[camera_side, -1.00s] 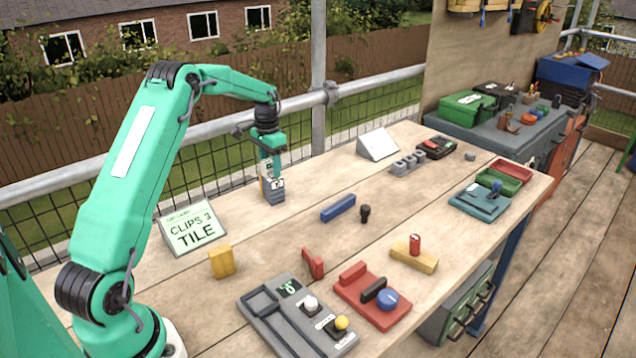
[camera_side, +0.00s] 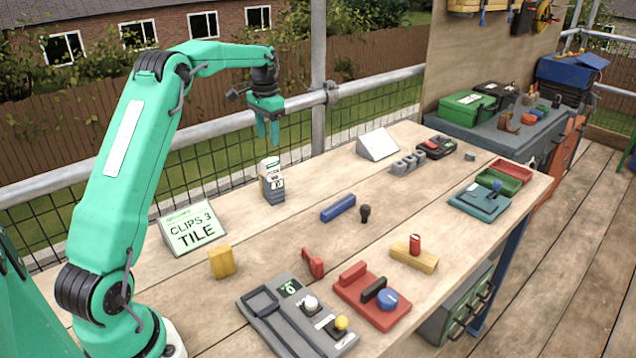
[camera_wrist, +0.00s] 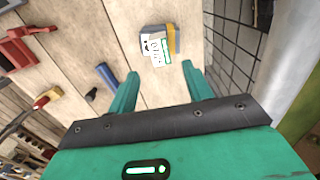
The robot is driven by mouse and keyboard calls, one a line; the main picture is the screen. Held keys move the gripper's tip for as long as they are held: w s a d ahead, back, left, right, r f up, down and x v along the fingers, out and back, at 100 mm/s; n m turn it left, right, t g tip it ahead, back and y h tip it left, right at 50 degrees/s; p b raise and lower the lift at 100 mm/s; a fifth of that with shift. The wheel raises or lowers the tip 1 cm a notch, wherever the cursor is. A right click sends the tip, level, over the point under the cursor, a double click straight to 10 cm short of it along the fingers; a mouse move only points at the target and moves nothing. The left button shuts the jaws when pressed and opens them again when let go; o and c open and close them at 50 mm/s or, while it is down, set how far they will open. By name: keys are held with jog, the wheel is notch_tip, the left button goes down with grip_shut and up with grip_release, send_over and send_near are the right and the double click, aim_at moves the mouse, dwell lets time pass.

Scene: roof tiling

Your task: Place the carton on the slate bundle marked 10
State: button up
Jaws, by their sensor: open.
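A small white and yellow carton (camera_side: 270,166) stands on top of a dark grey slate bundle (camera_side: 274,196) towards the back of the bench. The bundle has a white label on its front; its number is too small to read surely. My gripper (camera_side: 268,137) is open and empty above the carton, clear of it. In the wrist view the carton (camera_wrist: 153,42) lies ahead of the spread fingertips of my gripper (camera_wrist: 171,76), with a yellow edge at its right.
A sign reading "CLIPS 3 TILE" (camera_side: 194,228) stands left of the bundle, with a yellow block (camera_side: 221,262) in front. A blue bar (camera_side: 338,208) and a dark knob (camera_side: 365,212) lie to the right. A grey panel (camera_side: 262,305) and red fixture (camera_side: 372,305) sit nearer the front.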

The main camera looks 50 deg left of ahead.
notch_tip(320, 180, up, 2)
jog(key=shift+r, duration=0.15)
dwell(0.6)
jog(key=s+d+r+t, duration=0.1)
jog(key=s+d+r, duration=0.4)
jog(key=d, duration=0.4)
jog(key=s+d+r+t, duration=0.1)
jog(key=s+d+r, duration=0.4)
jog(key=d, duration=0.4)
jog(key=s+d+f+t, duration=0.1)
jog(key=s+d+f, duration=0.2)
jog(key=s+d, duration=0.2)
jog(key=s+d+f+t, duration=0.2)
jog(key=s+d, duration=0.4)
jog(key=s, duration=0.6)
jog(key=shift+s+f+t, duration=0.3)
jog(key=shift+f, duration=0.25)
